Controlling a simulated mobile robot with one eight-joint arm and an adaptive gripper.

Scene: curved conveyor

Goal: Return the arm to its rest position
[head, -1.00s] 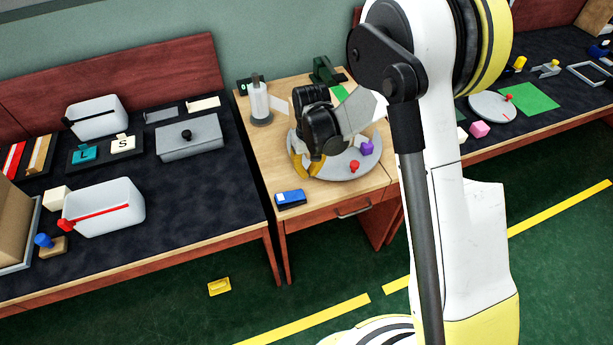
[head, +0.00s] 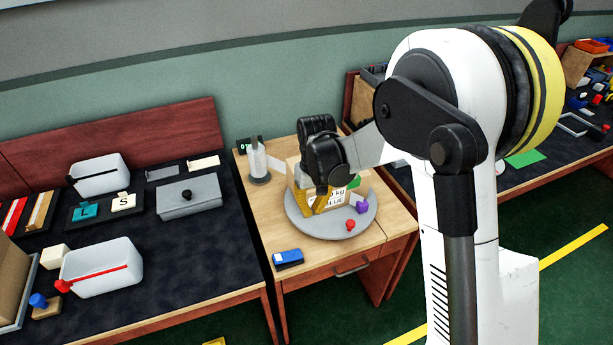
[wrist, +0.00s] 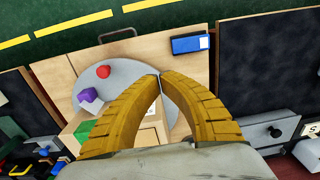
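My arm rises at the right of the head view and reaches left over the wooden table. My gripper (head: 319,207) is above the round grey turntable (head: 299,226), in front of a cardboard box (head: 338,198) with a white printed label. In the wrist view, the two curved yellow fingers of my gripper (wrist: 160,75) meet at their tips. Nothing shows held between them. The box (wrist: 150,132) is partly hidden behind the fingers. A red knob-like piece (head: 350,225) and a purple block (head: 362,207) sit on the turntable beside the box.
A blue device (head: 288,258) lies near the table's front edge. A white dispenser-like stand (head: 258,162) is at the back left. The dark bench at left holds white bins (head: 102,268) and a grey lidded box (head: 190,196). Another bench runs along the right.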

